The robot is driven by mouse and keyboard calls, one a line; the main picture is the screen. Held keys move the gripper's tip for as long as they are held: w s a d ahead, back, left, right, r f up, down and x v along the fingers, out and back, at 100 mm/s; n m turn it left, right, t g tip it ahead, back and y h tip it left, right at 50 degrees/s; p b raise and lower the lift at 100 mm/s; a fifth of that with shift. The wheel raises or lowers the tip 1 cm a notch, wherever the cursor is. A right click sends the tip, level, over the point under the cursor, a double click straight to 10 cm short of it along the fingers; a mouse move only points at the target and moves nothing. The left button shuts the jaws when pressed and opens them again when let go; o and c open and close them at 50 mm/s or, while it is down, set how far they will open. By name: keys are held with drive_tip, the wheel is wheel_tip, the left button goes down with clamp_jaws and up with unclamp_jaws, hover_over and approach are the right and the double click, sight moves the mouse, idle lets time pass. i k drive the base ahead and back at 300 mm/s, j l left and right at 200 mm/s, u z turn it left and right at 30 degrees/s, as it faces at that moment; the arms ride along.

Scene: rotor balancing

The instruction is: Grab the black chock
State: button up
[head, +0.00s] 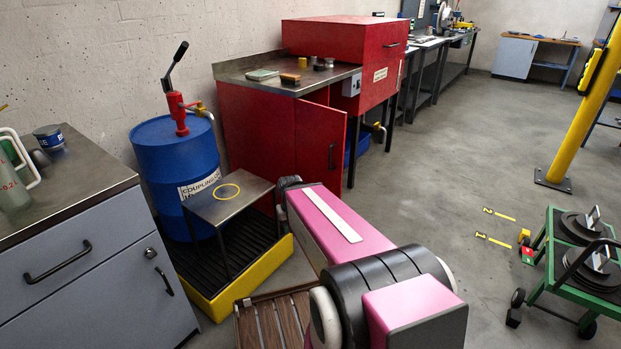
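My pink and black arm fills the lower middle of the picture and points away toward the red cabinet. My gripper does not show; the arm hides whatever lies behind it.
A green trolley (553,275) with black discs stands at the right. A yellow post (577,130) rises behind it. A blue drum (172,165), a small metal stand (228,207), a yellow-edged tray (240,284) and a red cabinet (255,140) are left.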

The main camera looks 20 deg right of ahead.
sight(514, 317)
drive_tip(key=z, duration=2.8)
drive_tip(key=k+l, duration=0.3)
drive_tip(key=i+j, duration=0.3)
